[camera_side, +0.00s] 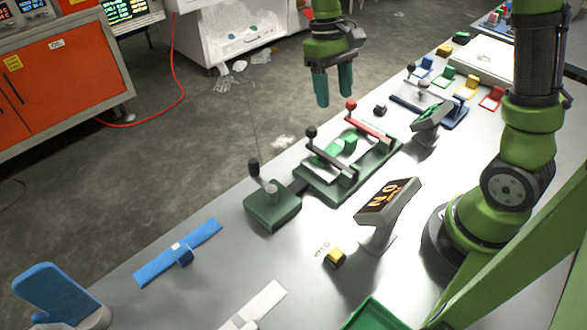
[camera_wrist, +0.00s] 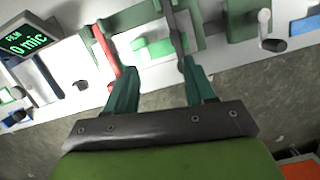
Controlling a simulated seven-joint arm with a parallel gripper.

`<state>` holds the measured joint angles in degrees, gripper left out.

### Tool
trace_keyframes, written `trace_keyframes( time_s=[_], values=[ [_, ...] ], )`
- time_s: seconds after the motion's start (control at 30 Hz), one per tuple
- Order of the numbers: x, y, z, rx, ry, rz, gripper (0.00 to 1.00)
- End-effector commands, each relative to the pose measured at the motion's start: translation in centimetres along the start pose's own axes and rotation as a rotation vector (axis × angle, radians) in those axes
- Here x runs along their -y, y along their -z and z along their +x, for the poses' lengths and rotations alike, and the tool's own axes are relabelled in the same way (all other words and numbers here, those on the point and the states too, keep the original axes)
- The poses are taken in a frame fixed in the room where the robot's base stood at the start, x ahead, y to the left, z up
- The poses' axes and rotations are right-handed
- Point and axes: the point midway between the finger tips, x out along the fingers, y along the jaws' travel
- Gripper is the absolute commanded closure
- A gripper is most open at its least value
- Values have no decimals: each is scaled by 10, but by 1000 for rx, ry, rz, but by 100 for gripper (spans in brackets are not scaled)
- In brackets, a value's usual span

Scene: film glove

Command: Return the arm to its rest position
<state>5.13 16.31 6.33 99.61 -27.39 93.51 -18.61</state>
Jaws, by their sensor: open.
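My gripper (camera_side: 333,86) hangs at the top middle of the side view, fingers pointing down, past the table's far edge and above the floor. Its two teal fingers are apart with nothing between them. In the wrist view my gripper (camera_wrist: 160,90) shows both fingers spread, with a green machine beyond them. That green machine (camera_side: 375,165) stands on the table with a red-handled lever (camera_side: 351,106) and a black-knobbed lever (camera_side: 311,133). A green block (camera_side: 345,144) sits on its pale strip, also seen in the wrist view (camera_wrist: 152,48).
A green joystick box (camera_side: 272,208) stands left of the machine. A tilted display (camera_side: 388,203) and a yellow button (camera_side: 335,257) are nearer. Several coloured blocks stand at the back. The air around my gripper is clear.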

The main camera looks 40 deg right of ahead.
Motion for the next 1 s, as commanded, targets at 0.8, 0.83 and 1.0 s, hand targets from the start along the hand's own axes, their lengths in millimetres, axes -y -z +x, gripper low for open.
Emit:
trace_keyframes(
  time_s=[0.8,0.83,1.0],
  values=[
    [6,-136,-40,-810,355,164,46],
    [6,-137,-40,-812,356,162,46],
    [7,-137,-40,-811,355,160,46]
  ],
)
